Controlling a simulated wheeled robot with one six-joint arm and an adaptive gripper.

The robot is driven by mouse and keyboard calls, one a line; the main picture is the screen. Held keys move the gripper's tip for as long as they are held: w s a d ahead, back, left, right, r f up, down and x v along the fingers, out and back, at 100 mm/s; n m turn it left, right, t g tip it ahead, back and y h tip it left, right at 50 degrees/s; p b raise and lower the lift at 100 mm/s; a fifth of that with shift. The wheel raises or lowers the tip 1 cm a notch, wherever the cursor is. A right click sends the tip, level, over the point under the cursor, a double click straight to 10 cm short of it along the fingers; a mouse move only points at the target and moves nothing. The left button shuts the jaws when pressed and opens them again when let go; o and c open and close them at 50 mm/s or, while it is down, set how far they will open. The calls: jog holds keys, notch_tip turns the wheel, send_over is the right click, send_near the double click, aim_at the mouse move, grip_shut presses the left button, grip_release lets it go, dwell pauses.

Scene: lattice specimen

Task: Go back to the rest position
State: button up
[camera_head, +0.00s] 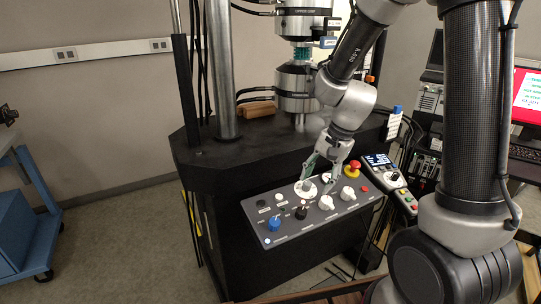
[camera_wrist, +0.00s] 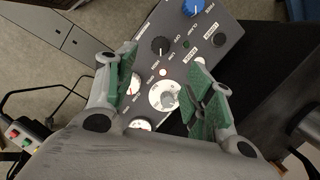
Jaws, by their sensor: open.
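My gripper (camera_head: 318,178) is over the grey control panel (camera_head: 268,237) on the front of the black test machine. In the wrist view my gripper (camera_wrist: 165,88) is open, its green-padded fingers spread on both sides of a white round knob (camera_wrist: 164,95). Nothing is held between the fingers. Whether the fingertips touch the knob or the panel cannot be told. My arm reaches in from the right and bends down to the panel.
The panel bears a blue knob (camera_head: 274,224), a black knob (camera_head: 301,212), more white knobs and a red emergency button (camera_head: 353,168). A lattice specimen (camera_head: 301,54) sits between the machine's grips. A handheld controller (camera_head: 391,178) is at right. Floor at left is free beside a blue cart (camera_head: 32,221).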

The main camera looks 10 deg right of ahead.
jog(key=s+d+r+n+t+h, duration=0.1)
jog(key=s+d+r+n, duration=0.3)
jog(key=s+r, duration=0.5)
jog(key=s+d+r+n+t+h, duration=0.2)
jog(key=s+d+r+n, duration=0.3)
jog(key=s+d+r, duration=0.2)
notch_tip(320, 180, up, 2)
jog(key=shift+s+r, duration=0.1)
jog(key=shift+s, duration=1)
